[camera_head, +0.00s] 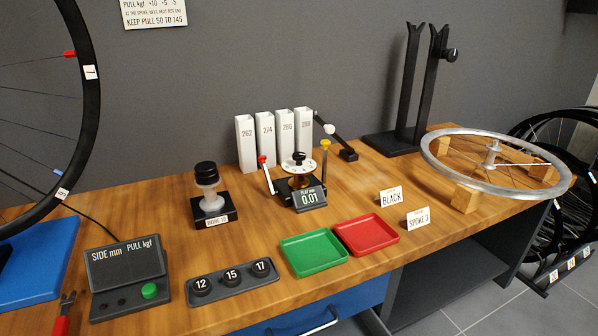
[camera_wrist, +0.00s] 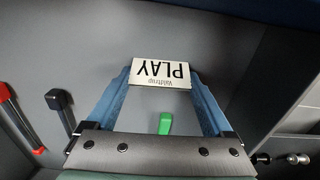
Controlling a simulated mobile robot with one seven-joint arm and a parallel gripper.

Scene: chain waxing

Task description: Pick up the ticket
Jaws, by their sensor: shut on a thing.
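My gripper (camera_wrist: 161,75) shows in the wrist view, with two blue fingers converging at the top. It is shut on a white ticket (camera_wrist: 160,80), which sits between the fingertips. The ticket bears the black words "PLAY" and "Valdtrup", upside down in this view. In the head view neither my gripper nor this ticket shows. Two similar white cards stand on the wooden bench there, one marked "BLACK" (camera_head: 391,196) and one marked "SPOKE 3" (camera_head: 417,217).
The bench (camera_head: 375,272) holds a green tray (camera_head: 314,251), a red tray (camera_head: 366,234), a dial device (camera_head: 308,197) and a silver wheel (camera_head: 452,180) on wooden blocks. In the wrist view, a red-and-black tool (camera_wrist: 18,122) and a black-headed tool (camera_wrist: 60,103) are at left.

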